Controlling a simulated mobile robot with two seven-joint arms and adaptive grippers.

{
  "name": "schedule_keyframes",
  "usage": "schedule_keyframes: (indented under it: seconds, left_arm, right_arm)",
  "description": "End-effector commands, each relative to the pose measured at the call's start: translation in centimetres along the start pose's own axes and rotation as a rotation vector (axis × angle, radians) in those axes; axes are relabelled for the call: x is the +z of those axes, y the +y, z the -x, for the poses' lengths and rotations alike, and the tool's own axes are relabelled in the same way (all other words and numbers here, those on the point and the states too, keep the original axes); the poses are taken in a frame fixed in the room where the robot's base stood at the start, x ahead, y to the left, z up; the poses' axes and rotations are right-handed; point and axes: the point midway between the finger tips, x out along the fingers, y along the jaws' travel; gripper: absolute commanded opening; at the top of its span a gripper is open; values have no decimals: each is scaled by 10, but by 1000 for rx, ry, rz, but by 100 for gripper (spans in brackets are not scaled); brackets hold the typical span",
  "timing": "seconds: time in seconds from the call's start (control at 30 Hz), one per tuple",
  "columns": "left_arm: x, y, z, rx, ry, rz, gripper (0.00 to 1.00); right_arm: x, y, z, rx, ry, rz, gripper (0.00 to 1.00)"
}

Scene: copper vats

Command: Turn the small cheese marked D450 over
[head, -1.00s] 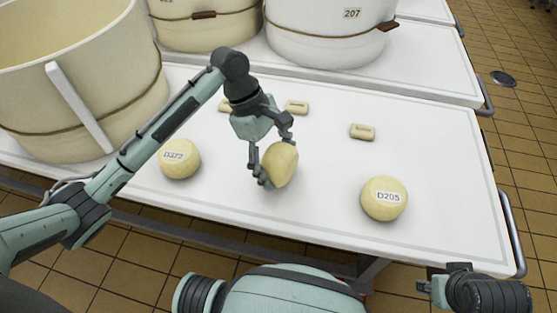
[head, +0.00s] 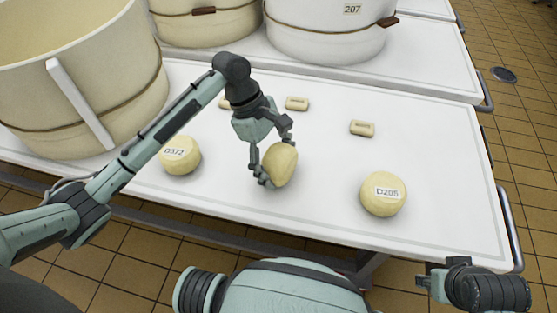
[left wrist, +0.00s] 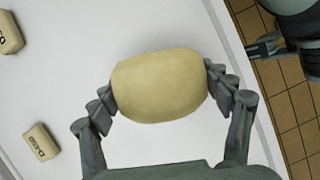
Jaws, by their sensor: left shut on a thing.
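A pale yellow small cheese (head: 281,164) is held in my left gripper (head: 271,161) over the white table. The cheese is tilted, resting on or just above the top; I cannot tell which. No label shows on its visible side, so I cannot read its mark. In the left wrist view the cheese (left wrist: 160,86) sits between both fingers of the left gripper (left wrist: 163,92), which touch its two ends. My right gripper (head: 432,283) is at the lower right, off the table's front edge and away from the cheeses; its fingers are too small to judge.
Cheese D372 (head: 180,156) lies left of the held one, cheese D205 (head: 383,194) to the right. Small blocks (head: 297,104) (head: 362,128) lie behind. Large vats (head: 85,90) (head: 325,40) stand at the left and back. The white table (head: 430,150) is clear at right.

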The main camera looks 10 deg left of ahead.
Motion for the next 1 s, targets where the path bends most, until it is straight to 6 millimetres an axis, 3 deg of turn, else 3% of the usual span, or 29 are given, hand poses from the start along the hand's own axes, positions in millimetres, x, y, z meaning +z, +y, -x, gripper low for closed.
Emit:
schedule_keyframes:
  seconds: [0.2,0.23,0.4,0.77,0.87,1.0]
  left_arm:
    - [0,0,0,1,-1,-1,33]
    - [0,0,0,1,-1,-1,79]
    - [0,0,0,1,-1,0,100]
    - [0,0,1,-1,0,1,100]
    - [0,0,9,1,0,0,100]
    - [0,1,34,4,1,0,100]
  right_arm:
    - [0,0,0,0,0,0,40]
    - [0,0,0,0,0,0,40]
    - [0,0,0,0,0,0,40]
    - [0,0,0,0,0,0,40]
    - [0,0,0,0,0,0,40]
    - [0,0,0,0,0,0,40]
